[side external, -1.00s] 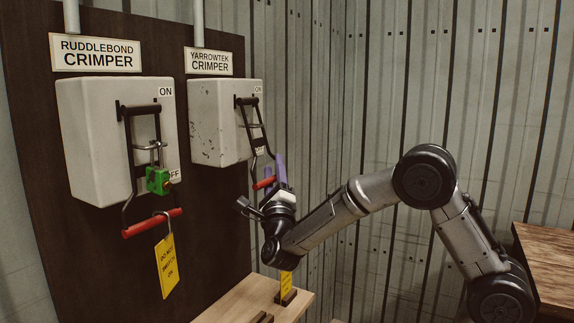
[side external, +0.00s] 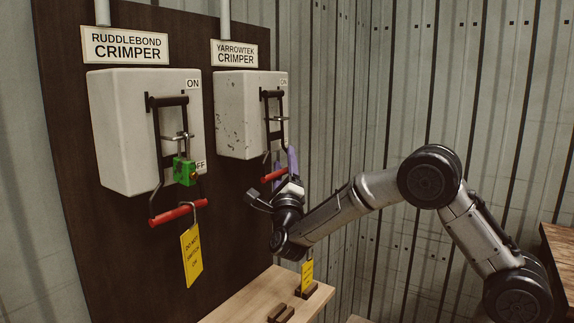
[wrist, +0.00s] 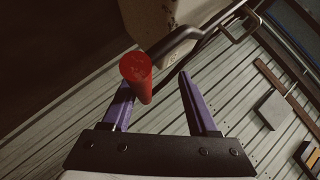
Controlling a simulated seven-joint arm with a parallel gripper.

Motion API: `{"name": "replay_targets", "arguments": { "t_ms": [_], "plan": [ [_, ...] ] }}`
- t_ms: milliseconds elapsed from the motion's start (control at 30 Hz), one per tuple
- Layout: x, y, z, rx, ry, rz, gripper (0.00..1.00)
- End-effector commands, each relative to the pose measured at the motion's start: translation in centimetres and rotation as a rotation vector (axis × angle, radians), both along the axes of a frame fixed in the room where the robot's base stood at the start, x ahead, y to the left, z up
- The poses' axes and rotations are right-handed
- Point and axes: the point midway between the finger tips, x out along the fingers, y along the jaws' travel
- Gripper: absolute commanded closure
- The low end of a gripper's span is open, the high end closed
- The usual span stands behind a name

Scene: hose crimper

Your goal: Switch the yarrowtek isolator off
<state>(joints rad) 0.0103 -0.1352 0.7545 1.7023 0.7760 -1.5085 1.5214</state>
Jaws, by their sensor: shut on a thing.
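The yarrowtek isolator is a worn pale box (side external: 240,115) under the YARROWTEK CRIMPER sign (side external: 235,54). Its black lever frame hangs down the front, with the red grip (side external: 273,175) low, below the box. My gripper (side external: 284,166) is at that grip from the right, its purple fingers partly hidden. In the wrist view the red grip (wrist: 136,72) shows end-on at the left purple finger, and my gripper (wrist: 155,92) is shut on it. A metal hasp (side external: 276,118) crosses the lever frame; I see no padlock on it.
The ruddlebond isolator (side external: 130,125) at left has its red grip low, a green padlock (side external: 184,171) and a yellow tag (side external: 192,255). A wooden shelf (side external: 245,300) below holds another yellow tag (side external: 307,272). A wooden table edge (side external: 557,245) is at right.

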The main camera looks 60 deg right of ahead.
Motion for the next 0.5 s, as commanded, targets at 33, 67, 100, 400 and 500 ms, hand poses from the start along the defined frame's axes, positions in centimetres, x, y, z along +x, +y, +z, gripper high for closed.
{"name": "replay_targets", "arguments": {
  "t_ms": [33, 67, 100, 400, 500],
  "plan": [
    [0.1, 0.2, 0.1, -0.002, -0.004, 0.006, 0.51],
    [0.0, 0.2, 0.2, -0.003, -0.004, 0.005, 0.51],
    [0.0, 0.2, 0.2, -0.002, -0.004, 0.005, 0.51],
    [-0.8, 1.3, -0.7, -0.001, -0.004, 0.006, 0.51],
    [-1.8, 2.6, -1.6, -0.001, -0.003, 0.007, 0.51]
  ]
}}
